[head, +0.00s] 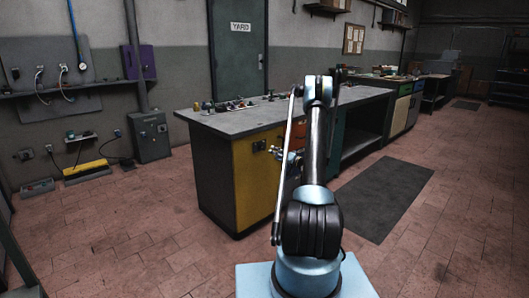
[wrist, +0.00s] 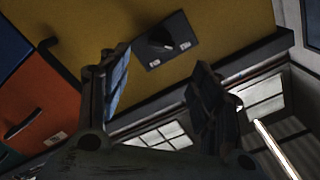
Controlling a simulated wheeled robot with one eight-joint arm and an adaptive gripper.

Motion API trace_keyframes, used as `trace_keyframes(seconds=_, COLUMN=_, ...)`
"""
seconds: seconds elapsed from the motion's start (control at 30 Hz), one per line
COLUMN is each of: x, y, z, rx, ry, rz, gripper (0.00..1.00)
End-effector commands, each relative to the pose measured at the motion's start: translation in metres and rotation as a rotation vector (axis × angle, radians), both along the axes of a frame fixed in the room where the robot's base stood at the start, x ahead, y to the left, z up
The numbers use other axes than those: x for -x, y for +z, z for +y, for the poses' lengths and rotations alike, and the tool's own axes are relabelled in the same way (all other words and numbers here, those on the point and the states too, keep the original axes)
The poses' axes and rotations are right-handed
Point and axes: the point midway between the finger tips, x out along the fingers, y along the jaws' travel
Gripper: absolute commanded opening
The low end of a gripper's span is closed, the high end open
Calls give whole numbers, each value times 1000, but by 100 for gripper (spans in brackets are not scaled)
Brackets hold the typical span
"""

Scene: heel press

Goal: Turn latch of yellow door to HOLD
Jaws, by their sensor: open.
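The yellow door (head: 252,185) is shut on the near end of the workbench. Its dark latch (head: 260,145) sits near the top right of the door. In the wrist view, the yellow door (wrist: 230,25) fills the top, and the latch (wrist: 167,45) shows as a dark knob on a grey plate with small pale labels. The labels are too small to read. My gripper (head: 279,153) is in front of the bench, just right of the latch in the head view. In the wrist view my gripper (wrist: 160,65) is open and empty, its fingers apart below the latch.
An orange door (wrist: 40,105) with a dark handle lies left of the yellow door in the wrist view. Small items stand on the grey benchtop (head: 235,120). A dark mat (head: 385,195) lies on the floor at right.

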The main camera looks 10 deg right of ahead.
Motion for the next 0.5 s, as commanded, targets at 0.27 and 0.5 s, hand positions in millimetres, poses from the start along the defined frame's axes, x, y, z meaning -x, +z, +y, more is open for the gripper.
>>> trace_keyframes(seconds=0.27, x=-40, y=0, z=31, rx=0, ry=3, rz=0, gripper=58)
trace_keyframes(seconds=0.5, x=-70, y=0, z=51, rx=0, ry=1, rz=1, gripper=58)
